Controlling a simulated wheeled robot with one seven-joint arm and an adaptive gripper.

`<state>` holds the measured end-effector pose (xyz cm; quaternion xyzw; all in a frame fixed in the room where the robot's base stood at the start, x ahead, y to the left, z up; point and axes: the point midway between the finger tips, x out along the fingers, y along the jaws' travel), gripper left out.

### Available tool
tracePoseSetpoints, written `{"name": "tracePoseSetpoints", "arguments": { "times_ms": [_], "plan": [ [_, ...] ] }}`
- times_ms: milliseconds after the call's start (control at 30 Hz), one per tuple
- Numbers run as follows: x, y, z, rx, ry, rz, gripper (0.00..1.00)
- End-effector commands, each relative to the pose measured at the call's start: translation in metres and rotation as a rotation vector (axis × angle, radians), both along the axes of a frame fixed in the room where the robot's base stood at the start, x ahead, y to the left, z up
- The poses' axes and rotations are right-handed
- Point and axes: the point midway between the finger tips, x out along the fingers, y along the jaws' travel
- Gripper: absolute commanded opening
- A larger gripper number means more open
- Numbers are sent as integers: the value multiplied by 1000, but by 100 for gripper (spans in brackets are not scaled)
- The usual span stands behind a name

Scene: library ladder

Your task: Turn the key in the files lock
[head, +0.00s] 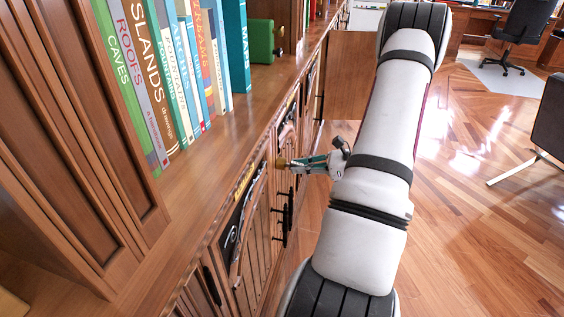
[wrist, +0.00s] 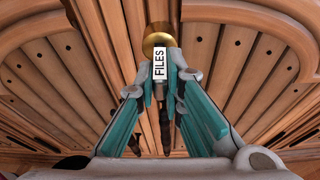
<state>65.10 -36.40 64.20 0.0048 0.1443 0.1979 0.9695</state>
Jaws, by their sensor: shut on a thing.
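The files lock is a round brass piece (wrist: 157,41) on the wooden cabinet front; it also shows in the head view (head: 281,163). A white tag reading FILES (wrist: 159,63) stands between my fingertips, just below the brass in the wrist view. My gripper (wrist: 161,78) has teal fingers and is shut at the lock, one finger on each side of the tag. It reaches the cabinet from the right in the head view (head: 296,164). The key itself is mostly hidden between the fingertips, and I cannot tell its turn angle.
The cabinet front has carved doors with black handles (head: 287,215). Above it, a shelf holds upright books (head: 170,75) and a green box (head: 261,40). Open wooden floor (head: 480,150) lies to the right, with an office chair (head: 522,30) at the back.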

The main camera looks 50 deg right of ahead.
Motion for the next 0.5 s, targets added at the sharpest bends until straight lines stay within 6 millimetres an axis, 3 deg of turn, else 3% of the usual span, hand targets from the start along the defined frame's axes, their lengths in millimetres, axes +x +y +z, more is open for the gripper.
{"name": "tracePoseSetpoints", "arguments": {
  "times_ms": [500],
  "plan": [
    [2,1,1,126,50,1,0]
  ]
}}
